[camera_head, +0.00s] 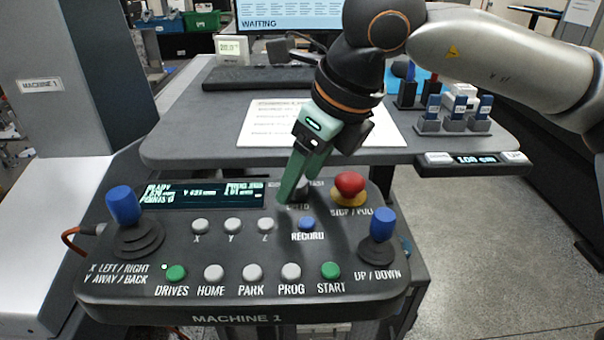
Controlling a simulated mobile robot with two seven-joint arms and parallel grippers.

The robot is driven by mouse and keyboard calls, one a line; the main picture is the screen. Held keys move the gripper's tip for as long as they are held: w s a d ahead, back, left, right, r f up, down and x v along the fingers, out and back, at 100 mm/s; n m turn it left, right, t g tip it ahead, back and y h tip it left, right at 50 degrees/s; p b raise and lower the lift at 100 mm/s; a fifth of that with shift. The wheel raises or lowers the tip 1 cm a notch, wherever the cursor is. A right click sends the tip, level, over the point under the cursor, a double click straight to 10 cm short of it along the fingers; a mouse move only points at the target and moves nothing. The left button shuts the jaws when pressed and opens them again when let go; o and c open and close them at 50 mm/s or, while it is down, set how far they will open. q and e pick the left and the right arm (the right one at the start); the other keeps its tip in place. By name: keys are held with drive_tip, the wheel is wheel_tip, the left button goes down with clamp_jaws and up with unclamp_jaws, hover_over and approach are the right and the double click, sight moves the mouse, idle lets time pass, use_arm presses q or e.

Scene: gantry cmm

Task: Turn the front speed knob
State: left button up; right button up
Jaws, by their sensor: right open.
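The control panel (135,285) marked MACHINE 1 spans the lower part of the head view. My right gripper (288,192), with green fingers, comes down from above onto the upper middle of this panel, right of the lit display (205,195). It is open, but its fingers overlap in this view. A small dark knob (303,190) shows partly behind the fingertips, with partly covered lettering around it. The fingers hide much of it, so I cannot tell its pointer setting or whether they touch it. My left gripper is not in view.
A red stop button (349,185) stands close right of the fingers. Blue-topped joysticks stand at the left (123,206) and right (383,224). Several push buttons line the front. Behind are a desk (185,140) with a paper sheet (262,122), a keyboard (255,78) and a monitor (290,15).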

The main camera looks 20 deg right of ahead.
drive_tip(key=shift+f, duration=0.15)
drive_tip(key=shift+c, duration=0.2)
clamp_jaws()
idle(0.3)
